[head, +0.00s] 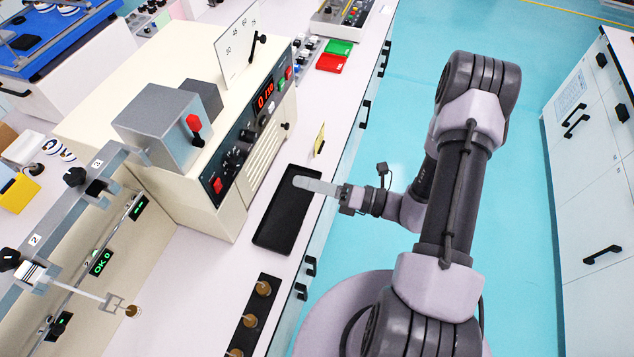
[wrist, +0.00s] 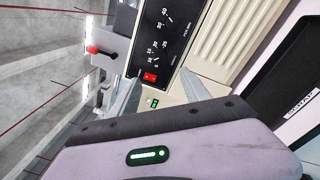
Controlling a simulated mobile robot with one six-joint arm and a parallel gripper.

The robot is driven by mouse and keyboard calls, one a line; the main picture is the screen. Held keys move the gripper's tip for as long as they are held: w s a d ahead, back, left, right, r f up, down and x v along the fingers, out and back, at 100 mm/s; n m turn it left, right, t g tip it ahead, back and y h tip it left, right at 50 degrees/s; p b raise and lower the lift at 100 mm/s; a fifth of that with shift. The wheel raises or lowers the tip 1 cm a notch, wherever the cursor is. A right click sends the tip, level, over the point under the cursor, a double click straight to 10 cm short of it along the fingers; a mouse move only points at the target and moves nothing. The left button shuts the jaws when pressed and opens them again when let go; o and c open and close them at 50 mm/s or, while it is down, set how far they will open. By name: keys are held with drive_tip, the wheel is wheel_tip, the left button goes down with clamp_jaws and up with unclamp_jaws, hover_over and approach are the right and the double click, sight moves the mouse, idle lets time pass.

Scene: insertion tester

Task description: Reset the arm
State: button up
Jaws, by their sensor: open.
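My gripper (head: 303,183) reaches left from my arm in the head view, its pale fingers over the black tray (head: 272,236) on the bench. In the wrist view my gripper (wrist: 160,92) shows two grey fingers spread apart with nothing between them. The cream insertion tester (head: 225,205) stands just beyond the fingers. Its dark control panel (wrist: 165,35) with a red switch fills the upper middle of the wrist view. How far the fingertips are from the tester is hard to tell.
A black strip with several brass round pieces (head: 250,321) lies at the bench's front edge. A small yellow card (head: 319,138) stands behind the tray. Green (head: 338,48) and red (head: 331,63) trays lie farther back. The teal floor right of my arm is clear, up to white cabinets (head: 590,140).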

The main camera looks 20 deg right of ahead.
drive_tip(key=shift+v, duration=1.05)
drive_tip(key=s+a+r+n+g+h+b, duration=0.2)
drive_tip(key=s+a+n+g+h+b, duration=0.25)
drive_tip(key=n, duration=0.55)
drive_tip(key=s+a+r+n+g+h+b, duration=0.1)
drive_tip(key=s+a+r+n+g+b, duration=0.25)
drive_tip(key=s+n+g, duration=0.5)
drive_tip(key=d+r+n+t+h+b, duration=0.1)
drive_tip(key=n+t+h, duration=0.1)
drive_tip(key=n, duration=0.2)
drive_tip(key=d+r+n+t+h+b, duration=0.1)
drive_tip(key=n+t+h+b, duration=0.1)
drive_tip(key=n, duration=0.3)
drive_tip(key=d+r+n+t+h+b, duration=0.1)
drive_tip(key=n+t+h+b, duration=0.1)
drive_tip(key=n+t+h, duration=0.1)
drive_tip(key=shift+s+d+r+n+t+h, duration=0.2)
drive_tip(key=shift+d+n+t+h, duration=0.2)
drive_tip(key=shift+n+t, duration=0.35)
